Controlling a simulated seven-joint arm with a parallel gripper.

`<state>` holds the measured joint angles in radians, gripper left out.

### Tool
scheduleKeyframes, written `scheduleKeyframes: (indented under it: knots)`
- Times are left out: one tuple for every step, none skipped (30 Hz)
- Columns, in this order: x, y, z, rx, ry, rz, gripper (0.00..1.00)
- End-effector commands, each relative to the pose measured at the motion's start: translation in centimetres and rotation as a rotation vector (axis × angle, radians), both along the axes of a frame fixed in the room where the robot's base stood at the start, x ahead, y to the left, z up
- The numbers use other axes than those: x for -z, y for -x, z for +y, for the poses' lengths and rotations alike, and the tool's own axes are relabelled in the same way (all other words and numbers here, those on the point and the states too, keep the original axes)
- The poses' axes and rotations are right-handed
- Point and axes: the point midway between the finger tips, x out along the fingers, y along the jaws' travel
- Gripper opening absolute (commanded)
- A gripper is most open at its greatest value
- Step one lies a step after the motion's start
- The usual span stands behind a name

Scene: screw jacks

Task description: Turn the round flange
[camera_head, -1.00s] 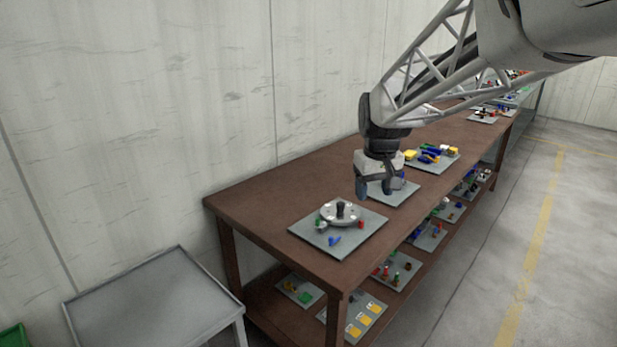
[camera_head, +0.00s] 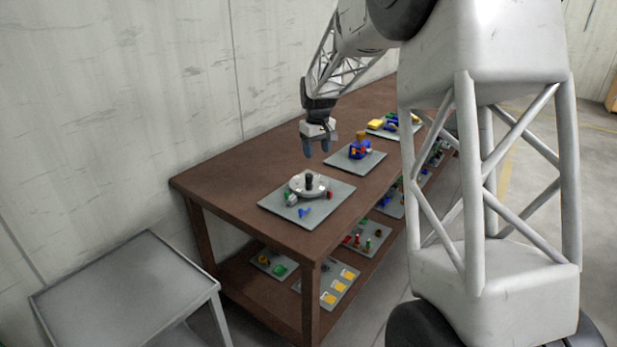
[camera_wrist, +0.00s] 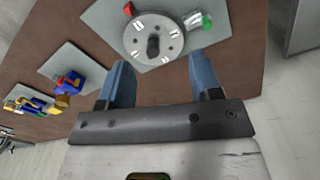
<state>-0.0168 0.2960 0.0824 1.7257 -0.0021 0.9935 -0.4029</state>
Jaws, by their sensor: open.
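The round flange (camera_head: 309,185) is a light grey disc with a dark central post. It sits on a grey square plate (camera_head: 333,203) at the near end of the brown table. The flange also shows at the top middle of the wrist view (camera_wrist: 153,38), with bright markings around its post. My gripper (camera_head: 317,149) is above the table, behind and above the flange in the head view. Its two blue fingers (camera_wrist: 160,80) are apart with nothing between them. In the wrist view the flange lies beyond the fingertips, and they do not appear to touch it.
The brown table (camera_head: 232,186) holds a second plate with a blue and orange assembly (camera_head: 361,146) and a further plate with yellow and blue parts (camera_head: 393,122). A lower shelf carries more plates. A grey side table (camera_head: 125,290) stands at the left.

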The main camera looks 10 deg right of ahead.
Motion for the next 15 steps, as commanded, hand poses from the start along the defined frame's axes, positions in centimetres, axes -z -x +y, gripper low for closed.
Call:
scheduleKeyframes:
  knots:
    - [1.0,-1.2,0.1,-0.009,0.0,0.007,0.58]
    - [1.4,-1.9,0.1,-0.015,0.0,0.008,0.58]
    - [2.0,-2.7,0.2,-0.023,0.001,0.012,0.58]
    - [2.5,-3.3,0.2,-0.028,0.001,0.014,0.58]
    - [2.9,-4.0,0.3,-0.033,0.001,0.016,0.58]
    - [3.6,-4.8,0.3,-0.041,0.001,0.02,0.58]
    - [4.0,-5.4,0.3,-0.047,0.001,0.022,0.58]
    - [4.5,-6.0,0.4,-0.053,0.001,0.024,0.58]
    - [5.2,-6.7,0.4,-0.059,0.001,0.028,0.58]
    - [5.6,-7.3,0.5,-0.064,0.002,0.029,0.58]
    - [6.1,-7.8,0.5,-0.069,0.002,0.031,0.58]
    - [6.6,-8.4,0.6,-0.076,0.001,0.034,0.58]
    - [7.0,-8.9,0.6,-0.08,0.001,0.035,0.58]
    - [7.4,-9.3,0.6,-0.084,0.002,0.037,0.58]
    - [7.8,-9.7,0.7,-0.089,0.001,0.038,0.58]
